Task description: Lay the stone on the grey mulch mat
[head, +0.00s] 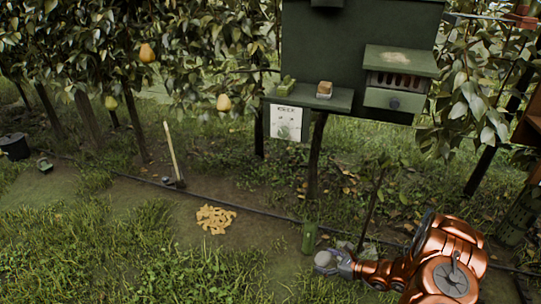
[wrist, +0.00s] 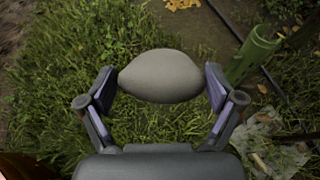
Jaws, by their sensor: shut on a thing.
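The stone (wrist: 160,76) is a smooth grey oval, held between the two fingers of my gripper (wrist: 162,84) in the wrist view. It is above the grass. In the head view my gripper (head: 338,264) is at the lower right with the pale stone (head: 324,259) at its tip. A pale grey flat patch (wrist: 283,153), which looks like the mulch mat, lies on the ground to the lower right in the wrist view. In the head view a grey patch (head: 369,249) shows behind my gripper, partly hidden by my arm.
A green tube (head: 308,238) stands close beside the stone; it also shows in the wrist view (wrist: 252,55). A dark hose (head: 262,213) crosses the ground. A yellow-brown pile (head: 215,218), a long-handled tool (head: 172,155) and a green cabinet (head: 360,50) are farther back.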

